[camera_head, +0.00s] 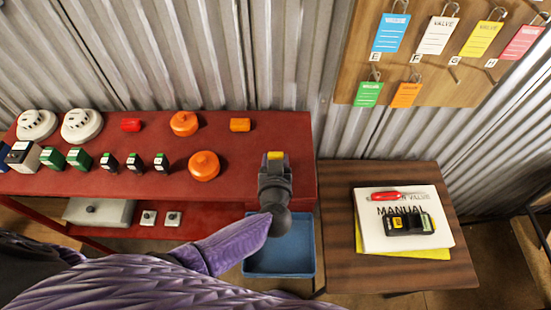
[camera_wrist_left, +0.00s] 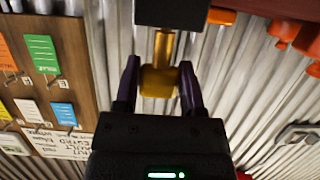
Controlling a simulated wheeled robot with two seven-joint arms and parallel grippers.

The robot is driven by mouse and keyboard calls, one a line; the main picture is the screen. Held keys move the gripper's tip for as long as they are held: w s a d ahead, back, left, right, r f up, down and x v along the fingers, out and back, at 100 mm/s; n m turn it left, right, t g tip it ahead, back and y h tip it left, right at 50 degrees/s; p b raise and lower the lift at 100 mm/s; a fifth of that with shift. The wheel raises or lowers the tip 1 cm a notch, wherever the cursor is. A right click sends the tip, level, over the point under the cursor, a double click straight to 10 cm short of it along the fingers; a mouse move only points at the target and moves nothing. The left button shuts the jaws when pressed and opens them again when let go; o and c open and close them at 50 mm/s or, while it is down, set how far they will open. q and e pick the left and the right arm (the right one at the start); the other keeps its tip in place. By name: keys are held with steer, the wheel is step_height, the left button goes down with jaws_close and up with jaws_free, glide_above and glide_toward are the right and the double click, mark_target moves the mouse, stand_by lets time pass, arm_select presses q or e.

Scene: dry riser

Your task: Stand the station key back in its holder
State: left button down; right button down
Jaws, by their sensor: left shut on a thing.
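My left gripper (camera_head: 275,164) is over the right end of the red bench. It is shut on a yellow piece, which I take to be the station key (camera_head: 275,155). In the left wrist view the gripper's two dark purple fingers (camera_wrist_left: 158,68) stand on either side of the key's gold block (camera_wrist_left: 158,84). A gold shaft runs from this block to a black block (camera_wrist_left: 171,12) at the top edge. I cannot tell whether the black block is part of the key or the holder. No holder is otherwise clear. My right gripper is out of view.
The red bench (camera_head: 235,140) carries orange domes (camera_head: 204,166), white detectors (camera_head: 82,126) and several small boxes. A blue bin (camera_head: 285,258) is below its right end. A wooden table (camera_head: 340,230) with a manual (camera_head: 375,235) stands right. A tag board (camera_head: 375,55) hangs on the corrugated wall.

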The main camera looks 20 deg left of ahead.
arm_select(q)
steer(key=shift+c, duration=0.5)
jaws_free()
steer(key=p+v, duration=0.3)
steer(key=v, duration=0.7)
